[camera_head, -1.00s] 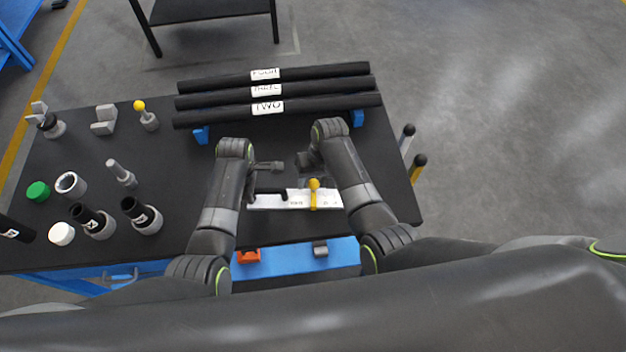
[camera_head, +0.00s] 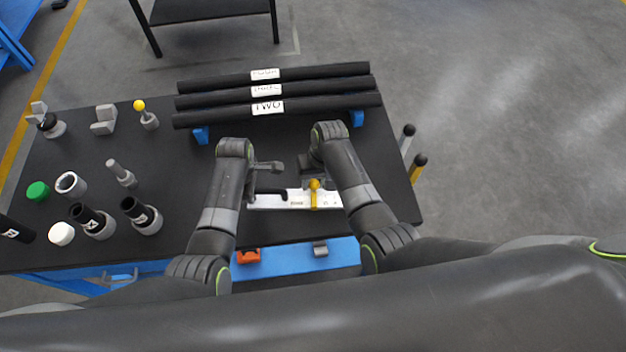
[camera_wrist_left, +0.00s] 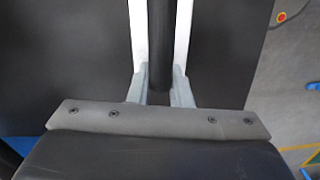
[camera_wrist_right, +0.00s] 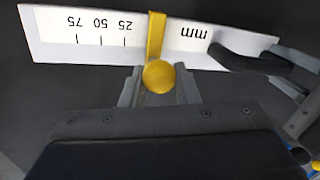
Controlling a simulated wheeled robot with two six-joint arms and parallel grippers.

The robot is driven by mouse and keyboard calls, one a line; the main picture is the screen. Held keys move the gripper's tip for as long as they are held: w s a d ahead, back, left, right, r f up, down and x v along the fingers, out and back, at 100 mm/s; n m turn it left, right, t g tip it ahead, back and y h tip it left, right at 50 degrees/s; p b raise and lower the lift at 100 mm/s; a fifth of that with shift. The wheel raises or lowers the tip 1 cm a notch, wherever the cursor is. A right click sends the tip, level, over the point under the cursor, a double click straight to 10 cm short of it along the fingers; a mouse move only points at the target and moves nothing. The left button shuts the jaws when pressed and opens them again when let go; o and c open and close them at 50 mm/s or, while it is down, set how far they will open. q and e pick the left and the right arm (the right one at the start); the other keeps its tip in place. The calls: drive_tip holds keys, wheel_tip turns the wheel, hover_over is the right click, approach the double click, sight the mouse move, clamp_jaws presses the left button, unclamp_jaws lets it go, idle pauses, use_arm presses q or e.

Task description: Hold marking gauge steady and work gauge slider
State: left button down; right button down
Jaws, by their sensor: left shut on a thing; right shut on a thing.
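The marking gauge (camera_head: 330,200) is a white bar with a millimetre scale lying near the table's front edge. Its black handle (camera_head: 272,191) is at the left part of the bar. My left gripper (camera_wrist_left: 160,92) is shut on this handle, with one finger on each side. The yellow slider (camera_wrist_right: 156,36) wraps the bar between the 25 mark and the "mm" lettering and carries a round yellow knob (camera_wrist_right: 159,76). My right gripper (camera_wrist_right: 159,92) is shut on the knob, its fingers on both sides. The slider also shows in the head view (camera_head: 313,199).
Three dark labelled bars (camera_head: 270,90) lie across blue supports behind my grippers. Grey sockets and black cylinders (camera_head: 140,213), a green cap (camera_head: 38,191) and a white cap (camera_head: 61,233) stand on the left of the table. An orange part (camera_head: 248,257) sits at the front edge.

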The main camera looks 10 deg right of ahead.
use_arm(q)
drive_tip(key=shift+s, duration=0.1)
use_arm(e)
drive_tip(key=d, duration=0.7)
drive_tip(key=shift+s+d, duration=0.25)
drive_tip(key=shift+d, duration=0.1)
drive_tip(key=c, duration=1.1)
unclamp_jaws()
drive_tip(key=shift+c, duration=0.2)
drive_tip(key=shift+a, duration=0.1)
wheel_tip(320, 180, up, 12)
drive_tip(key=d, duration=0.2)
drive_tip(key=shift+d, duration=0.15)
drive_tip(key=shift+w, duration=0.1)
